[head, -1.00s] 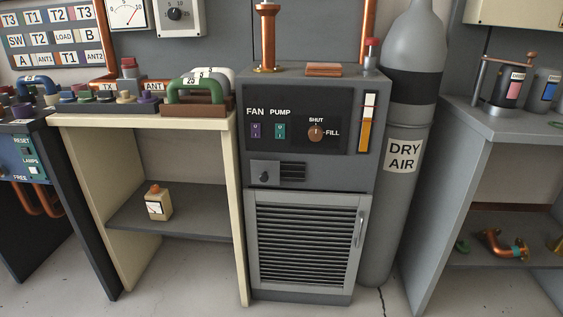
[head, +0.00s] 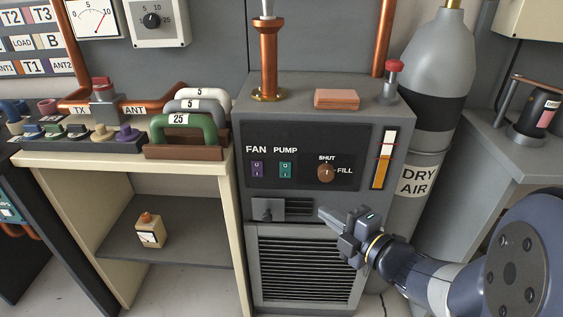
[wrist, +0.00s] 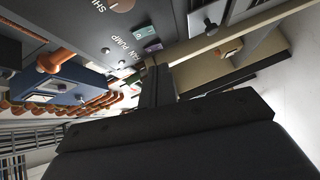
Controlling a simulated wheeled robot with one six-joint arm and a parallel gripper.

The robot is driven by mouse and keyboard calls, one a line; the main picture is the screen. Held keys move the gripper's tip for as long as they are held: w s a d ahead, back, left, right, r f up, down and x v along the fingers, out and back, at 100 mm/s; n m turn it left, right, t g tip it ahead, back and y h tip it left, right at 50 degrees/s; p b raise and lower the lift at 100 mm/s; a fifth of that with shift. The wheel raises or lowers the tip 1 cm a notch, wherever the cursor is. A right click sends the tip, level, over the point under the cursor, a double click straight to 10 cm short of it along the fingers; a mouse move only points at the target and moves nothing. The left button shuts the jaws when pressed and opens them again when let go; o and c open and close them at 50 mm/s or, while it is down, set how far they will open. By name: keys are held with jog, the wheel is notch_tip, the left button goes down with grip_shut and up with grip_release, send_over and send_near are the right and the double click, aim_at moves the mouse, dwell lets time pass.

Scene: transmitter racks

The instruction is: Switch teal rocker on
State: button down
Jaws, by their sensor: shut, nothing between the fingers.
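The teal rocker (head: 285,170) sits under the PUMP label on the dark panel of the grey cabinet. In the wrist view my shut fingers (wrist: 156,72) point toward the panel.
A purple FAN rocker (head: 257,169) is close on the left of the teal one. A copper SHUT/FILL knob (head: 326,173) is on the right. A small latch plate (head: 267,209) and vents sit below the panel. A grey gas cylinder (head: 425,130) stands to the right.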

jog(key=shift+w+a+r+n+g+y, duration=0.1)
jog(key=shift+a+r+n+g+y, duration=0.3)
jog(key=shift+n, duration=0.3)
jog(key=shift+a, duration=0.1)
jog(key=shift+w+a, duration=0.1)
jog(key=b, duration=0.2)
send_near(281, 177)
jog(key=s+a+r+x, duration=0.1)
jog(key=x, duration=0.4)
jog(key=shift+w+d+f, duration=0.1)
jog(key=shift+w+f, duration=0.35)
jog(key=shift+w, duration=0.35)
jog(key=shift+f, duration=0.1)
